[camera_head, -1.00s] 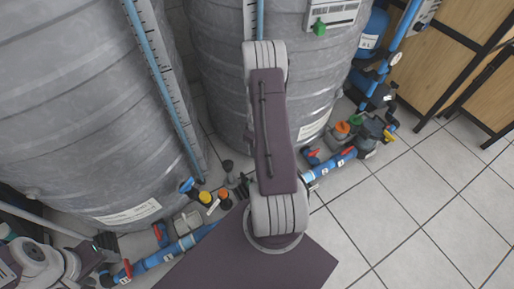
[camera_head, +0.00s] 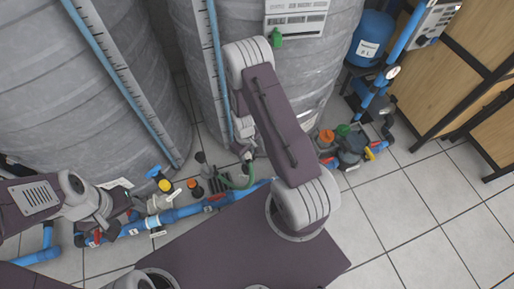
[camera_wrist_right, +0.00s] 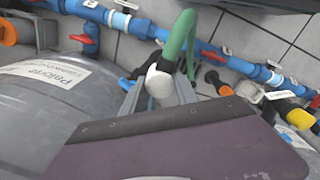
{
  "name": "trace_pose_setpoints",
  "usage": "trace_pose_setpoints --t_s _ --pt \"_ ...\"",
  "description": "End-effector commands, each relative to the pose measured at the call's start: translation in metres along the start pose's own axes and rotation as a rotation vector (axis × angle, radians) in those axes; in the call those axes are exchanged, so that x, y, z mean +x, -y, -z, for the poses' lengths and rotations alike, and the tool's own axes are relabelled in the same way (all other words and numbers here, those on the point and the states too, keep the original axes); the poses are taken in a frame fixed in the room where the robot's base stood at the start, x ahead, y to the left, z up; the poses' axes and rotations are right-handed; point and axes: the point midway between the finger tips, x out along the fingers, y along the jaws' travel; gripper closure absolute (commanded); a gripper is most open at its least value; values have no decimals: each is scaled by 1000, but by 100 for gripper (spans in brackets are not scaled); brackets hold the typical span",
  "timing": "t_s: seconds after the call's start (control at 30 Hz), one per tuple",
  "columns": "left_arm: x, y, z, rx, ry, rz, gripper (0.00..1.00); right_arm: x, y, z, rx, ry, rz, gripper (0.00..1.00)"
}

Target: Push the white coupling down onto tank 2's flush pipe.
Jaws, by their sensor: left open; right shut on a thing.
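My right gripper (camera_wrist_right: 158,92) is shut on the white coupling (camera_wrist_right: 160,82), which is on the end of a green hose (camera_wrist_right: 178,38). In the head view the right gripper (camera_head: 244,152) is low in front of the middle tank (camera_head: 190,40), with the green hose (camera_head: 243,180) looping down beside it. The flush pipe under the coupling is hidden, so I cannot tell whether they touch. My left gripper (camera_head: 108,232) is open at the lower left, close over the blue floor pipe (camera_head: 180,214).
Blue pipes with red valves (camera_wrist_right: 88,42) run along the floor. Orange and yellow caps (camera_head: 165,186) stand close by. A pump group with orange and green tops (camera_head: 342,132) stands to the right, before a wooden cabinet (camera_head: 450,80). The tiled floor at right is clear.

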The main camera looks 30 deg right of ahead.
Motion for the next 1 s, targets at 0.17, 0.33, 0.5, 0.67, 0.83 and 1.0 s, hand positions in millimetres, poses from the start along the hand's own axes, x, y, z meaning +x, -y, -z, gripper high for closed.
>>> trace_pose_setpoints --t_s 0.17,0.33,0.5,0.67,0.83,1.0 --pt "0 0 0 0 0 0 40 0 2 1 -6 0 0 100" --pt "0 0 0 0 0 0 40 0 1 1 -6 0 0 100" --pt "5 0 0 0 0 0 40 6 1 1 -6 0 0 100" --pt "17 0 -2 0 0 0 40 18 1 0 -5 0 0 100" --pt "34 1 -4 0 0 0 40 35 1 0 -5 0 0 100" --pt "49 1 -5 0 0 0 40 52 1 0 -5 0 0 100"
